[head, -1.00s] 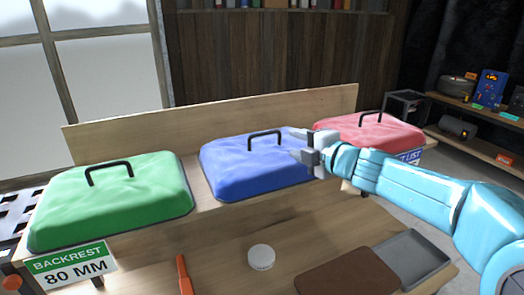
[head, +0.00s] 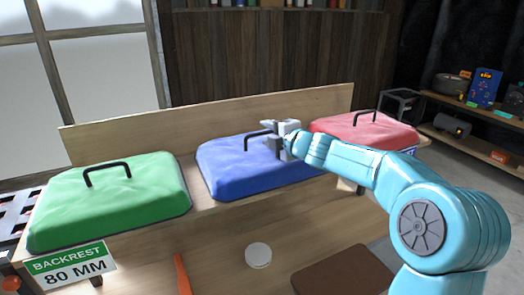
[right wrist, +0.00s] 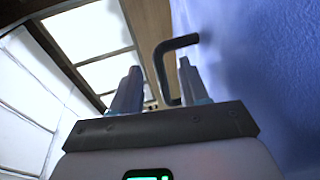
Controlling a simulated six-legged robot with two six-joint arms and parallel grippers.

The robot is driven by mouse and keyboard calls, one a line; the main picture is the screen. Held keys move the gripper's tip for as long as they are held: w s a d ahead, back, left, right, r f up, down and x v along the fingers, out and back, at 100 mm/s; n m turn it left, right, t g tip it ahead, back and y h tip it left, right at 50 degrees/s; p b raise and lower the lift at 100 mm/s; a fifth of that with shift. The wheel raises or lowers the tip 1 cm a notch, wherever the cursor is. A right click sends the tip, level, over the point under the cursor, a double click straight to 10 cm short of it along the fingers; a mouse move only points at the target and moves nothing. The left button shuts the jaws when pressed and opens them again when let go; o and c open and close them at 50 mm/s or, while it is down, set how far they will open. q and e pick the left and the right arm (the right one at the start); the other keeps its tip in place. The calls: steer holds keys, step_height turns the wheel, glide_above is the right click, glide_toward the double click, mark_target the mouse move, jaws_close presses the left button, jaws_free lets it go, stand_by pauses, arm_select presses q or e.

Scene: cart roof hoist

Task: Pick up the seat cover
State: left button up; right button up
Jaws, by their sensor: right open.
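The blue padded cover (head: 243,178) lies on the wooden bench in the middle, with a black handle (head: 250,139) on top. No label that I can read says which cover is the seat cover. My right gripper (head: 270,134) is open at the right part of the blue cover's handle, partly hiding it. In the right wrist view the black handle (right wrist: 161,62) shows between the two open fingers (right wrist: 157,80), with the blue cover (right wrist: 265,75) close on the right. I cannot tell whether a finger touches the handle. My left gripper is out of view.
A green cover (head: 110,205) with a handle lies left, above a sign (head: 68,266) reading BACKREST 80 MM. A red cover (head: 365,132) lies right. A wooden backboard (head: 215,122) stands behind. A white round lid (head: 258,255) and a brown pad (head: 345,272) lie in front.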

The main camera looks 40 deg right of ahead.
steer(key=c, duration=0.5)
steer(key=shift+w+a+f, duration=0.1)
steer(key=shift+w, duration=0.1)
jaws_close()
steer(key=shift+w, duration=0.1)
steer(key=shift+s, duration=0.2)
steer(key=r+p, duration=0.2)
steer(key=shift+w+r, duration=0.2)
steer(key=shift+r, duration=0.2)
step_height(320, 180, up, 7)
